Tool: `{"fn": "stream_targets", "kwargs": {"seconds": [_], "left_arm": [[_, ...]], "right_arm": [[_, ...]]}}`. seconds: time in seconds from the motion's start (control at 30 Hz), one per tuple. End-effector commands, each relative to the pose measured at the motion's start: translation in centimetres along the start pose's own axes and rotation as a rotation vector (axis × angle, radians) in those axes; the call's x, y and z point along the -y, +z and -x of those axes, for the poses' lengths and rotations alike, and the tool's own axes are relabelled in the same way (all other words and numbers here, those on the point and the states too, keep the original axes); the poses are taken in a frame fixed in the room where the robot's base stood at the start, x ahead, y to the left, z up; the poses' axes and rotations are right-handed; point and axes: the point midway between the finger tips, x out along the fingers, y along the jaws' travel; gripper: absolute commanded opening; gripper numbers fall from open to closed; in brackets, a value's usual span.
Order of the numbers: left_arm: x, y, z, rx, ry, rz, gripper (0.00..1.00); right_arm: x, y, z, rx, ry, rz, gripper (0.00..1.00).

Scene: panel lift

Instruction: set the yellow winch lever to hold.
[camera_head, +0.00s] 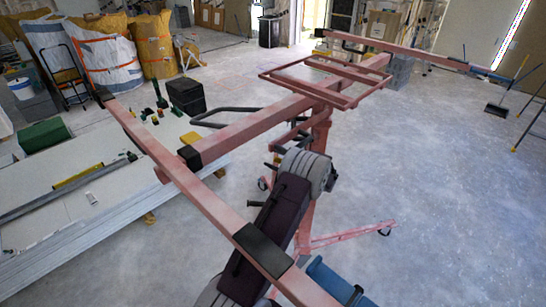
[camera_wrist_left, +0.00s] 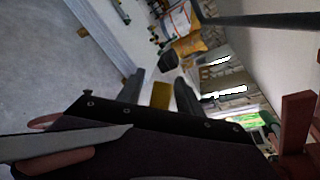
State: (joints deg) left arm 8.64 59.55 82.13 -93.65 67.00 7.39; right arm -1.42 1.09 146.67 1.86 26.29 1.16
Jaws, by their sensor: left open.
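The red panel lift (camera_head: 240,137) stands in front of me, with long arms, a frame on top and a mast. My left arm reaches up to its mast in the head view, and the arm's grey joint covers much of the winch area. My left gripper (camera_wrist_left: 160,88) is open, its two dark fingers apart in the left wrist view. A yellow piece (camera_wrist_left: 161,96) shows between the fingers. It may be the winch lever; I cannot tell whether the fingers touch it. The lever is not clear in the head view. My right gripper is not in view.
A stack of white panels (camera_head: 95,221) lies on the floor at the left. Large sacks (camera_head: 105,50), a hand truck (camera_head: 66,80) and a black box (camera_head: 187,95) stand behind it. Brooms (camera_head: 500,106) are at the right. The concrete floor (camera_head: 430,190) on the right is largely clear.

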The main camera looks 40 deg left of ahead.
Motion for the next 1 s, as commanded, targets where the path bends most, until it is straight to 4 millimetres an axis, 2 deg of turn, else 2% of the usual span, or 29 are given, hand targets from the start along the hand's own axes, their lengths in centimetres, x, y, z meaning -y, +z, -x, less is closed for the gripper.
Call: {"fn": "stream_targets", "kwargs": {"seconds": [0.17, 0.27, 0.3, 0.33, 1.0], "left_arm": [[-0.01, -0.02, -0.02, 0.0, 0.0, 0.0, 0.42], [-0.01, -0.01, -0.01, 0.0, 0.0, 0.0, 0.17], [-0.01, -0.01, 0.0, 0.0, 0.0, 0.0, 0.06], [-0.01, -0.01, 0.0, 0.0, 0.0, 0.0, 0.0], [-0.06, -0.01, 0.01, 0.001, 0.001, -0.001, 0.0]], "right_arm": [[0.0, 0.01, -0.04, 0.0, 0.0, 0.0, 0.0], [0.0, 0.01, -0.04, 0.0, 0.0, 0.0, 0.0], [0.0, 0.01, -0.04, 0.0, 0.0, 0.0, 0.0], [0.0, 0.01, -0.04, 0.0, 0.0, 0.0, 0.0], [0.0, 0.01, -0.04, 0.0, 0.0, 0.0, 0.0]]}}
